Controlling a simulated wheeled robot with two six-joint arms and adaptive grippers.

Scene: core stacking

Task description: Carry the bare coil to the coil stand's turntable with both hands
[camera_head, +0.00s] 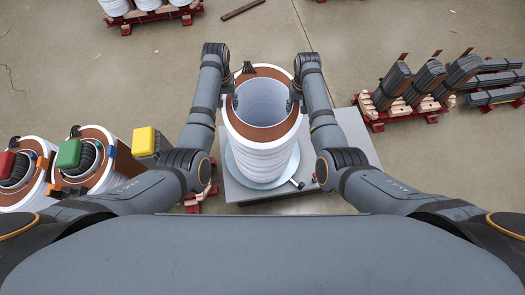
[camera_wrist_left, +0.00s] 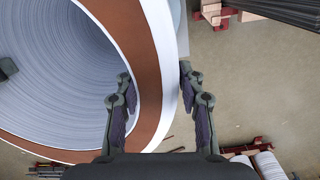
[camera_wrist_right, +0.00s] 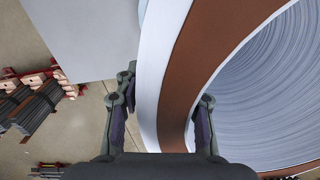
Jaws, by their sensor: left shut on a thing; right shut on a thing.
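The bare coil (camera_head: 262,150) is a large upright white hollow cylinder with a brown ring on top. It is above the pale round turntable (camera_head: 237,178) of the grey coil stand (camera_head: 355,135); whether its base touches the disc is hidden. My left gripper (camera_head: 234,98) is shut on the left side of the coil's rim; in the left wrist view its fingers (camera_wrist_left: 156,82) straddle the wall. My right gripper (camera_head: 292,98) is shut on the right side of the rim, one finger inside and one outside in the right wrist view (camera_wrist_right: 166,92).
Coils with red (camera_head: 7,163) and green (camera_head: 69,153) blocks stand at left, near a yellow block (camera_head: 144,141). Red pallets of dark stacked bars (camera_head: 393,85) lie at right. More white coils (camera_head: 148,4) stand at the back left. The floor behind the stand is mostly clear.

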